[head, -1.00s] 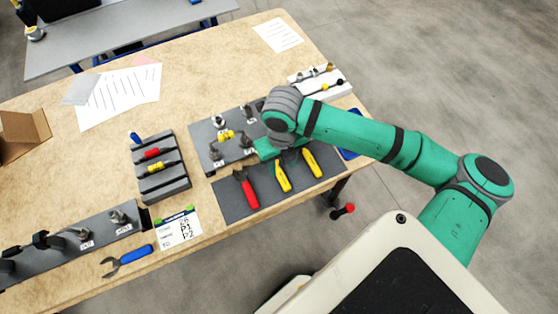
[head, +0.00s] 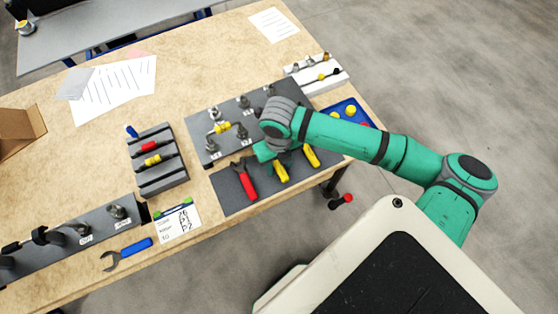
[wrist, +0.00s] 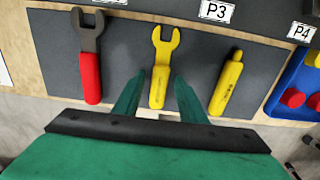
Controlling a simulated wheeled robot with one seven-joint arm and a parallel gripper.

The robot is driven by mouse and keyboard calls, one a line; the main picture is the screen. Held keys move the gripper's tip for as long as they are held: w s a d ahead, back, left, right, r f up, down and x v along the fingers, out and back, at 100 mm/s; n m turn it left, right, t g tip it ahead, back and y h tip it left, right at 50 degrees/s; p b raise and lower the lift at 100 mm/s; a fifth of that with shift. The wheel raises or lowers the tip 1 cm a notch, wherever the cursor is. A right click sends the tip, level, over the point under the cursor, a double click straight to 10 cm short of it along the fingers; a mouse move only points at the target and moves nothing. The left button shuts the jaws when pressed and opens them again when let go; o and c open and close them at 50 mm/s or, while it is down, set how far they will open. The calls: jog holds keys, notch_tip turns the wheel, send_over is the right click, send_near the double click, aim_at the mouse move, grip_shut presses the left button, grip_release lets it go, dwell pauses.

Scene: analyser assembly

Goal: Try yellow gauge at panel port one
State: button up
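Two yellow gauges lie on a dark mat (head: 228,190). The open-jawed yellow gauge (wrist: 158,75) is in the middle of the wrist view; its handle (head: 281,173) shows in the head view. The other yellow gauge (wrist: 226,85), with a rounded tip, lies to its right. My gripper (wrist: 158,80) is open, with one finger on each side of the open-jawed gauge in the picture; I cannot tell its height above it. The grey panel (head: 202,118) with labelled ports stands behind the mat. P3 and P4 labels are readable in the wrist view; port one's is not.
A red-handled gauge (wrist: 90,65) lies left of the yellow ones. A blue tray (head: 360,116) with round pieces is right of the panel. A grey rack (head: 160,185) and a blue wrench (head: 128,254) are to the left. A yellow fitting (head: 222,128) is on the panel.

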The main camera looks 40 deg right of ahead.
jog(key=shift+c, duration=0.4)
grip_shut()
jog(key=shift+s+a+r, duration=0.1)
jog(key=shift+s+r, duration=0.15)
jog(key=shift+r, duration=0.75)
jog(key=shift+s+a+r, duration=0.1)
jog(key=shift+s+r, duration=0.1)
jog(key=shift+r, duration=0.8)
jog(key=shift+s+a+r, duration=0.1)
jog(key=shift+s+r, duration=0.15)
jog(key=shift+r, duration=0.75)
jog(key=shift+d, duration=0.1)
